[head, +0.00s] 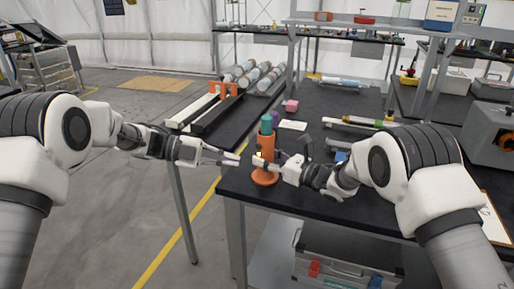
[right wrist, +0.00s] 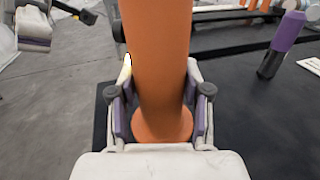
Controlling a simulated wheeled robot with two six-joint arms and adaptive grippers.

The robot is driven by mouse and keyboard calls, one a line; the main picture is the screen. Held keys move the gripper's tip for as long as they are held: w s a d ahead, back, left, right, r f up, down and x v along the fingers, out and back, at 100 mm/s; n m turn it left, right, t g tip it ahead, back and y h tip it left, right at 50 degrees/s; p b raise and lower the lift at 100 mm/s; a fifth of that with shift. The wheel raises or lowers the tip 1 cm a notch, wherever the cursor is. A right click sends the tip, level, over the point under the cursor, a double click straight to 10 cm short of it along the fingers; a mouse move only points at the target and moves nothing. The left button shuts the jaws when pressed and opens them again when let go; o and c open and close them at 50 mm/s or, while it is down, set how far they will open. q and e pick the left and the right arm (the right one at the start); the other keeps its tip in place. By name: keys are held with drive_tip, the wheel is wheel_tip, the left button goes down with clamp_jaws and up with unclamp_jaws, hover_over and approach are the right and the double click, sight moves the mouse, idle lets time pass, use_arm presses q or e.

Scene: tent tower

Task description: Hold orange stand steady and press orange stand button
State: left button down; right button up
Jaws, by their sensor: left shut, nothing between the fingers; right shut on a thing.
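The orange stand (head: 266,179) is upright near the front left corner of the black table, with a teal top part (head: 267,124). In the right wrist view the stand (right wrist: 157,60) fills the middle, its round base on the table. My right gripper (head: 258,162) is shut around the stand's column from the right, one finger on each side (right wrist: 158,100). My left gripper (head: 238,159) is shut and empty, its tips just left of the stand at about mid-height. The button is too small to make out clearly. I cannot tell whether the left fingertips touch the stand.
Racked tubes (head: 262,75) lie further back. A grey case (head: 345,268) sits below the table. Open floor lies to the left.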

drive_tip(key=o, duration=1.4)
